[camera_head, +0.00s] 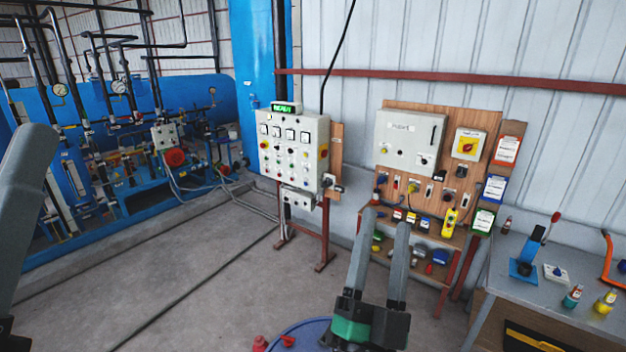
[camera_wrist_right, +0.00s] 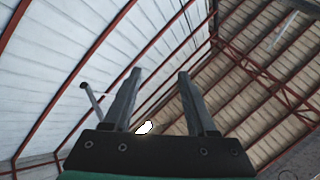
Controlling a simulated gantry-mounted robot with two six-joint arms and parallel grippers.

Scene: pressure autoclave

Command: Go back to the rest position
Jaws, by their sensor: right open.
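My right gripper (camera_head: 385,220) stands upright in the lower middle of the head view, with its two grey fingers apart and nothing between them. In the right wrist view the same gripper (camera_wrist_right: 160,75) is open and empty, with its fingers toward the roof. At the left edge of the head view, a thick grey finger of my left gripper (camera_head: 22,200) slants upward. The rest of that gripper is cut off by the frame, so its opening cannot be told.
A control panel (camera_head: 293,150) on a red stand is at mid-distance. A wooden board (camera_head: 462,120) with boxes and plugs stands behind my right gripper. A grey workbench (camera_head: 500,262) with small tools is at right. A blue round object (camera_head: 300,335) is low beside my gripper. Open floor (camera_head: 185,285) lies left.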

